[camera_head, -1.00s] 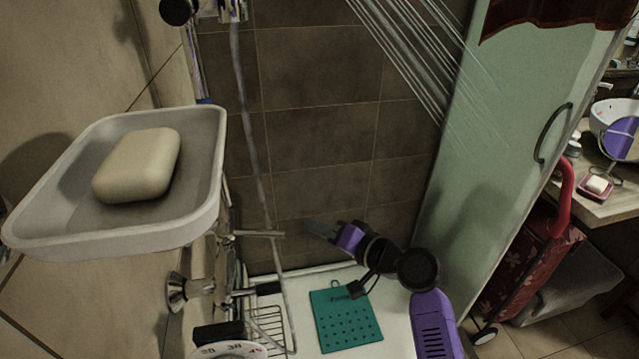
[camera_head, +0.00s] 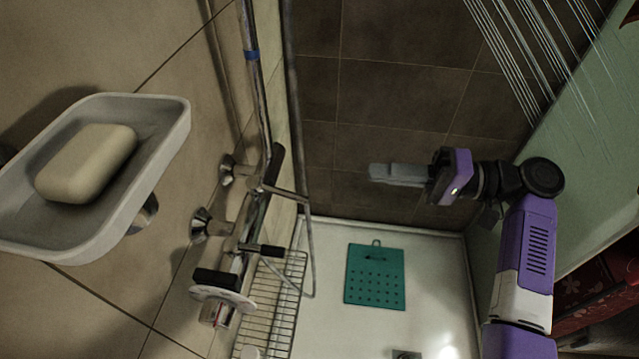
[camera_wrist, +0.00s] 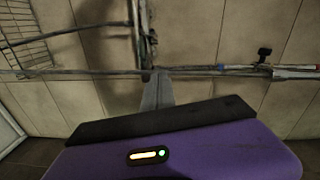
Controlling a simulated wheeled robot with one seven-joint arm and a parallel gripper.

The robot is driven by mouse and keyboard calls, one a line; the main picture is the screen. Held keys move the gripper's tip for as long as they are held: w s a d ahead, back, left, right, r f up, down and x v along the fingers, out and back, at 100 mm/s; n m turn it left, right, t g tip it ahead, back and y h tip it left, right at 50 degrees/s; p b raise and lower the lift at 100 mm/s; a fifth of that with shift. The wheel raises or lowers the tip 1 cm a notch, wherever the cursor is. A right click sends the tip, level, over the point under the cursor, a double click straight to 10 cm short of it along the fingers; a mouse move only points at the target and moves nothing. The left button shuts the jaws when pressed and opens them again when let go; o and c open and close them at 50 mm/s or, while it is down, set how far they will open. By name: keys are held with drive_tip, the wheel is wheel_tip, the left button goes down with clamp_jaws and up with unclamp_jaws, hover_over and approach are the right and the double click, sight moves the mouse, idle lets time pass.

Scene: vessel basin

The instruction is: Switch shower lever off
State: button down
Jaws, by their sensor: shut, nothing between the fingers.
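The metal shower mixer (camera_head: 250,215) is fixed on the tiled wall at the left in the head view. A short dark handle (camera_head: 264,250) sticks out from it to the right and looks like the lever; its exact setting is hard to read. Water streams (camera_head: 520,55) fall at the upper right. My gripper (camera_head: 374,173) is shut and empty. It points left toward the mixer, in the air above the shower tray, with a clear gap between. In the wrist view my shut fingers (camera_wrist: 157,90) point toward the wall pipes; the lever is not clear there.
A soap dish (camera_head: 160,115) with a soap bar (camera_head: 87,163) juts out at the left. A wire rack (camera_head: 275,300) and hanging hose lie below the mixer. A green mat (camera_head: 375,277) is on the white tray. A glass panel (camera_head: 585,170) stands at the right.

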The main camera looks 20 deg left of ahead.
drive_tip(key=shift+a, duration=0.15)
drive_tip(key=p, duration=0.3)
approach(279, 193)
drive_tip(key=w+a, duration=0.4)
drive_tip(key=w, duration=0.1)
drive_tip(key=shift+s+a+f+p, duration=0.15)
drive_tip(key=shift+s+p, duration=0.55)
drive_tip(key=shift+s, duration=1.5)
drive_tip(key=shift+w, duration=0.1)
